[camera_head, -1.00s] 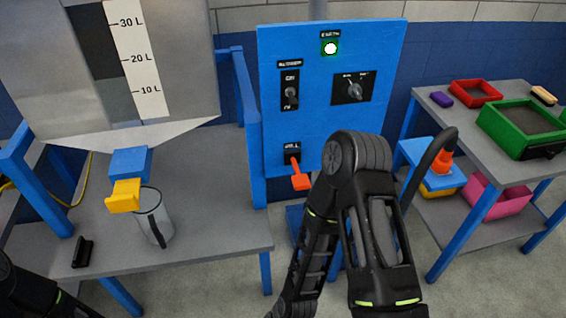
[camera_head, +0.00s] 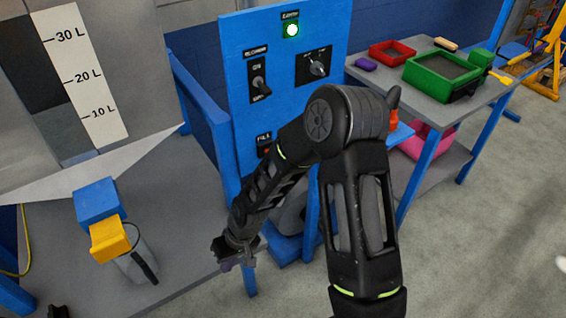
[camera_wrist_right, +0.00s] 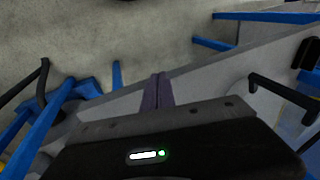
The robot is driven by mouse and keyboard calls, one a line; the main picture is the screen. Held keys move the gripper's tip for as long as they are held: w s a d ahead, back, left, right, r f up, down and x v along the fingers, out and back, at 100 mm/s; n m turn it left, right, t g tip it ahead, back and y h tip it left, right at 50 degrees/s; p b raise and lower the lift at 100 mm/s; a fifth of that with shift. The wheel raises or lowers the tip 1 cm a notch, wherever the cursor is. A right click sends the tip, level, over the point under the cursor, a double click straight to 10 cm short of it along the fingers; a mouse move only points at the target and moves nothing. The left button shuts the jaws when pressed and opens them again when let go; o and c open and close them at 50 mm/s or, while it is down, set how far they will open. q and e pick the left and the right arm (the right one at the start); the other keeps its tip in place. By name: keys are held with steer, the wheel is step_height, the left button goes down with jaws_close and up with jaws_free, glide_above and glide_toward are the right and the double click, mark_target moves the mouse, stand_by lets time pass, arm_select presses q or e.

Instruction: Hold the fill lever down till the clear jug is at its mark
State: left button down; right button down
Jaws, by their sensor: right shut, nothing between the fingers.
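The fill lever (camera_head: 266,151) is red and sits under its label low on the blue panel; my right arm hides most of it. The clear jug (camera_head: 128,268), with a black handle, stands on the grey table under the yellow spout (camera_head: 110,240). The spout hides its upper part, and I cannot make out its mark or level. My right gripper (camera_head: 232,265) is shut and empty, below and left of the lever and right of the jug, near the table's right edge. Its closed fingers also show in the right wrist view (camera_wrist_right: 157,92).
The blue panel (camera_head: 285,85) has a lit green lamp (camera_head: 292,30), a switch (camera_head: 259,88) and a knob (camera_head: 317,67). A tank with a litre scale (camera_head: 84,75) hangs above the jug. A side table (camera_head: 450,108) at right holds red and green trays.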

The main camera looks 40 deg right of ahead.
steer(key=w+d+r+t+h+b, duration=0.1)
steer(key=w+d+r, duration=0.35)
steer(key=r, duration=0.35)
steer(key=w+d+r+b, duration=0.1)
steer(key=w+d+r, duration=0.3)
steer(key=d+r, duration=0.3)
steer(key=s+d+r+h, duration=0.1)
steer(key=s+d+r, duration=0.1)
steer(key=r, duration=0.5)
steer(key=s+d+r+b, duration=0.1)
steer(key=s+d+r, duration=0.1)
steer(key=d+r, duration=0.3)
steer(key=s+d+r+h, duration=0.1)
steer(key=s+d+r, duration=0.2)
steer(key=r, duration=0.6)
steer(key=shift+d+r+t+h+b, duration=0.3)
steer(key=shift+d, duration=0.05)
steer(key=shift+f, duration=0.1)
steer(key=x, duration=0.4)
steer(key=p+x, duration=0.1)
steer(key=x, duration=0.7)
steer(key=shift+s+f, duration=0.3)
steer(key=shift+f, duration=0.7)
